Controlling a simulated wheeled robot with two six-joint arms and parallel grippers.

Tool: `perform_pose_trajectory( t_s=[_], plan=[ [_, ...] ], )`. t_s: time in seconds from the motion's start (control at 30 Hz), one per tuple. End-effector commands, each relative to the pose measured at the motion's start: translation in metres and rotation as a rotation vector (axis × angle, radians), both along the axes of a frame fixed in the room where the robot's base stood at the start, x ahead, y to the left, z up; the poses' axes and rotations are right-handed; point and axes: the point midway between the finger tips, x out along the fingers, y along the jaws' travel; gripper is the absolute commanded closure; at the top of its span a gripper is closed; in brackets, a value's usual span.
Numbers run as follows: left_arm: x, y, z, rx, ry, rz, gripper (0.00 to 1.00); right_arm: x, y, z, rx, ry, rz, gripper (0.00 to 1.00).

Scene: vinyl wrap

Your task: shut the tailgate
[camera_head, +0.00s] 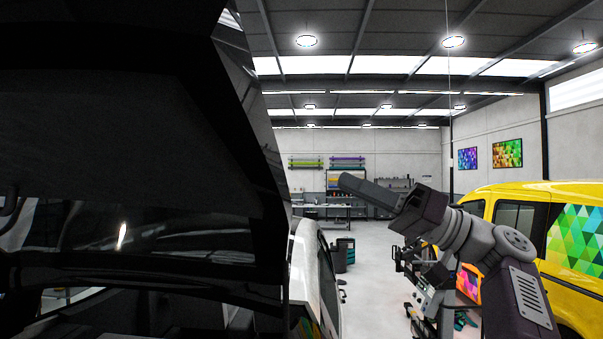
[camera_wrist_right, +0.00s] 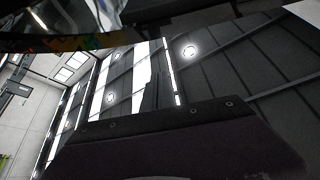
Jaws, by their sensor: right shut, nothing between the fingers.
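The tailgate (camera_head: 150,120) is a large dark panel that fills the left of the head view. It is raised, with its inner side and dark glass showing, and its edge slants down to the right. Under it is the open rear of a car, whose white side (camera_head: 307,250) shows beside it. My right gripper (camera_head: 352,186) is shut and empty. It points up and left, to the right of the tailgate edge, with a visible gap between them. In the wrist view, a dark part of my gripper fills the bottom. My left gripper is not in view.
A yellow van (camera_head: 540,220) with a coloured triangle pattern stands at the right, behind my right arm. A cart (camera_head: 428,300) with tools stands below my arm. A workbench (camera_head: 345,208) is at the back. Grey floor lies free in the middle.

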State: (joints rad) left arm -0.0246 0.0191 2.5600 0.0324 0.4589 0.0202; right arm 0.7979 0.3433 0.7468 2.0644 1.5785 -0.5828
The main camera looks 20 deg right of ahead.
Motion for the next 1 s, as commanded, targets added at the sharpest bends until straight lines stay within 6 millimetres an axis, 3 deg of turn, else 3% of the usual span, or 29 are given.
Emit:
perform_pose_trajectory(
  t_s=[0.43,0.5,0.6,1.0],
  plan=[
    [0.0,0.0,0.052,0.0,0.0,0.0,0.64,0.043,0.075,0.047,-0.001,0.0,0.006,1.0],
    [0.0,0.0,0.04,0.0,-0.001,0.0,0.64,0.04,0.076,0.028,0.001,0.003,0.0,1.0],
    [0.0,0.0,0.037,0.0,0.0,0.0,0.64,0.036,0.079,0.016,0.001,0.003,-0.001,1.0],
    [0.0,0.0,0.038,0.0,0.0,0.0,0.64,0.03,0.083,0.002,0.0,-0.001,0.0,1.0]
  ],
)
